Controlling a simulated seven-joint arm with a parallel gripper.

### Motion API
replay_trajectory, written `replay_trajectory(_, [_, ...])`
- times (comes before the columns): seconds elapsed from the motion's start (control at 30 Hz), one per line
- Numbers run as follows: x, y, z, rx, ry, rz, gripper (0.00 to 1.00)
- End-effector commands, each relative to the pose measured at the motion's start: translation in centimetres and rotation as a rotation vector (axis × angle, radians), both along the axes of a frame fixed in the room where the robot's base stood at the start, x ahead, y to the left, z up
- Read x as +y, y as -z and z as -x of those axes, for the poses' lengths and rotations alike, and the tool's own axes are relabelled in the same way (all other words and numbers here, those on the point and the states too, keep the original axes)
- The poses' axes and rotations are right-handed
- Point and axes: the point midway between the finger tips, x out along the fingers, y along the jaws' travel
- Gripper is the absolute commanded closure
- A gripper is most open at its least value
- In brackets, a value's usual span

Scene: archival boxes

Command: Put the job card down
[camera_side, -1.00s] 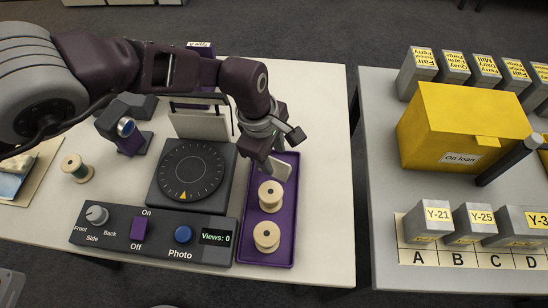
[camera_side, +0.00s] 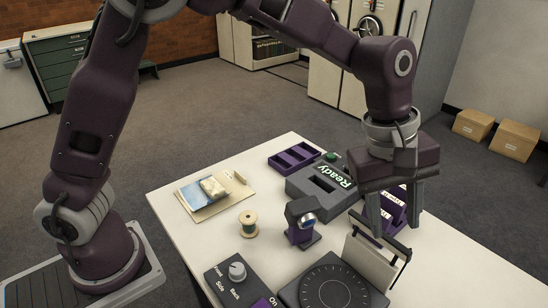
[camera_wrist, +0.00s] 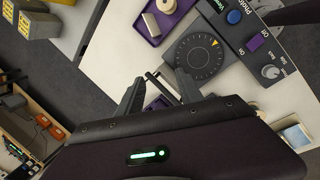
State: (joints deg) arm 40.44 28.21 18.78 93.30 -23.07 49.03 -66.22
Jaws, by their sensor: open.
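I cannot pick out a job card for certain in either view. My gripper (camera_side: 396,222) points down, its two fingers spread, with nothing visibly held. It is over a purple holder (camera_side: 384,212) with white labels, which the fingers partly hide. In the wrist view my gripper (camera_wrist: 160,85) also shows spread fingers, with part of a purple thing (camera_wrist: 157,103) between and below them. A grey device (camera_side: 322,184) with a dark slot and a green "Ready" sign stands left of the gripper.
A white panel (camera_side: 371,262) on a frame stands close in front of the gripper, behind the dark turntable (camera_side: 333,290). A small lamp-like unit (camera_side: 302,222), a thread spool (camera_side: 248,223), a picture board (camera_side: 215,192) and a purple tray (camera_side: 294,158) are nearby.

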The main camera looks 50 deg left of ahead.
Motion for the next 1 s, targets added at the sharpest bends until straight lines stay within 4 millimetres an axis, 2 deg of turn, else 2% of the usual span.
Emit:
replay_trajectory(0.03, [3.6, -3.4, 1.1, -0.045, 0.061, 0.014, 0.57])
replay_trajectory(0.1, [8.6, -7.0, 3.9, -0.127, 0.194, -0.001, 0.57])
replay_trajectory(0.17, [12.6, -9.1, 7.2, -0.208, 0.317, -0.04, 0.57])
replay_trajectory(0.2, [15.0, -10.0, 9.7, -0.261, 0.401, -0.081, 0.57])
replay_trajectory(0.3, [19.5, -10.3, 15.6, -0.368, 0.597, -0.223, 0.57])
replay_trajectory(0.4, [22.2, -9.0, 20.0, -0.419, 0.743, -0.37, 0.57])
replay_trajectory(0.5, [23.5, -7.7, 22.3, -0.43, 0.831, -0.47, 0.57])
replay_trajectory(0.6, [23.9, -7.2, 23.2, -0.43, 0.866, -0.507, 0.57])
replay_trajectory(1.0, [23.9, -7.2, 23.1, -0.431, 0.868, -0.507, 0.57])
